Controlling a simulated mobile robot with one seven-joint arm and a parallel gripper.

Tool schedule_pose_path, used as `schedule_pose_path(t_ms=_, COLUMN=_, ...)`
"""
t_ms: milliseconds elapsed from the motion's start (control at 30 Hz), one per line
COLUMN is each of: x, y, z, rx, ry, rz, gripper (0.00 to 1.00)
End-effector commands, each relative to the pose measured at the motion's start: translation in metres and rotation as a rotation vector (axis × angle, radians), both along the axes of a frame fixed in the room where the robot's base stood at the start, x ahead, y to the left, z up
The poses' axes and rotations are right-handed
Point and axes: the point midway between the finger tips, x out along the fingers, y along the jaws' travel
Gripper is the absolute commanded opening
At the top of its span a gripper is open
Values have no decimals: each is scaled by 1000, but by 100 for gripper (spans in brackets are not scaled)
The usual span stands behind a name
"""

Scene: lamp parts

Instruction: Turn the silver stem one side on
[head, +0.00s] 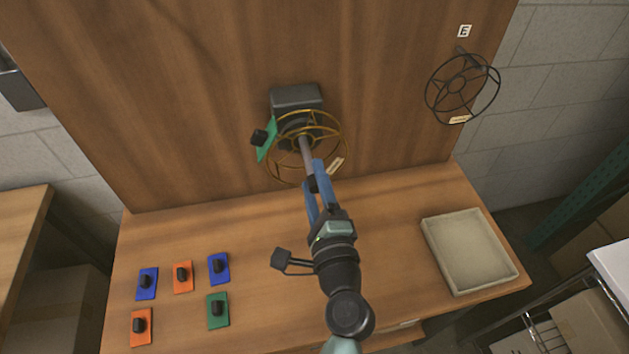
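The silver stem (306,150) sticks out from a dark grey mount (297,97) on the upright wooden board, through the middle of a gold wire ring frame (341,126). My gripper (313,174) has its blue fingers on both sides of the stem's near end. They look closed on it, with a dark piece showing between them. A green plate (266,140) with a black knob stands at the left side of the mount. The gripper hides the stem's near tip.
A black wire ring frame (462,88) hangs at the board's right, under a letter tag (464,31). Several coloured plates with black knobs, one a green plate (217,310), lie at the table's left. A beige tray (468,250) sits at the right.

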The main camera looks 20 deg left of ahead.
Motion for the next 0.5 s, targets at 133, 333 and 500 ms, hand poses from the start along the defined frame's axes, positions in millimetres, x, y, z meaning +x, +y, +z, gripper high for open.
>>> schedule_pose_path(t_ms=133, x=0, y=0, z=0, rx=0, ry=0, rz=0, gripper=62)
schedule_pose_path(t_ms=333, x=-2, y=-2, z=0, rx=1, ry=0, rz=0, gripper=62)
schedule_pose_path(t_ms=500, x=-19, y=-13, z=-3, rx=0, ry=1, rz=-2, gripper=62)
